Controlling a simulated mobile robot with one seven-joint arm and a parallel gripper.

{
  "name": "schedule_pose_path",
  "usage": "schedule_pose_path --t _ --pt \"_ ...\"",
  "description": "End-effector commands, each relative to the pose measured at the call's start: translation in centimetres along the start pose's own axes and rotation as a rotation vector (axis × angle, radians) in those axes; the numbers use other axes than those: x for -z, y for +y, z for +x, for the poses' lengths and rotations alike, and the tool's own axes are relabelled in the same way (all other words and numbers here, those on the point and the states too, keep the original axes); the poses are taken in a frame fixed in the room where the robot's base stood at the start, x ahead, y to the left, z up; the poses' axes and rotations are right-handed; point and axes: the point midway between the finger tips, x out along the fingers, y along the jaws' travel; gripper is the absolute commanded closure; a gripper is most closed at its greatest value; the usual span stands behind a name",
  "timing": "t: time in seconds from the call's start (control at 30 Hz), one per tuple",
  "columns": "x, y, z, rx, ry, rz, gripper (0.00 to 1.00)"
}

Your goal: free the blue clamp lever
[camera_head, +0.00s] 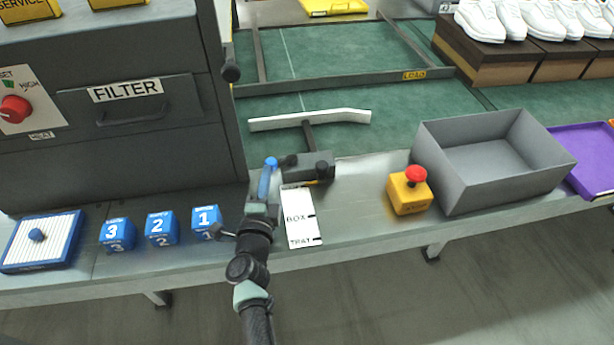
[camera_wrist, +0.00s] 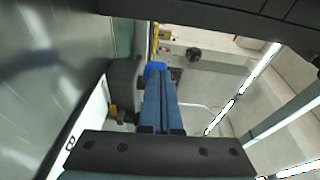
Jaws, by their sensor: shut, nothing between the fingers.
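The blue clamp lever (camera_head: 271,162) shows as a bright blue end at the left side of the dark grey clamp block (camera_head: 308,167). In the wrist view the blue end (camera_wrist: 155,67) lies just past my fingertips. My gripper (camera_head: 266,178) is shut, with its narrow fingers side by side and pointing at the lever. It also shows in the wrist view (camera_wrist: 158,82). The fingers hide the lower part of the lever. I cannot tell whether they touch it. The block joins a dark stem and a white guide bar (camera_head: 310,120) over the green belt.
A white BOX/TRAY card (camera_head: 300,217) lies right of my gripper. A yellow button box (camera_head: 409,191) with a red top and a grey bin (camera_head: 440,172) stand farther right. Blue numbered blocks (camera_head: 160,228) stand left. The dark FILTER machine (camera_head: 200,130) rises close on the left.

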Motion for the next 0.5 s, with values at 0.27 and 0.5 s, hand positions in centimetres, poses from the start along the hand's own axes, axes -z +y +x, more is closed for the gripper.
schedule_pose_path --t 0.27,0.5 --pt "-1.6 -0.1 1.1 0.002 -0.001 0.000 1.00" --pt "-2.3 -0.1 1.8 0.001 -0.002 0.000 1.00"
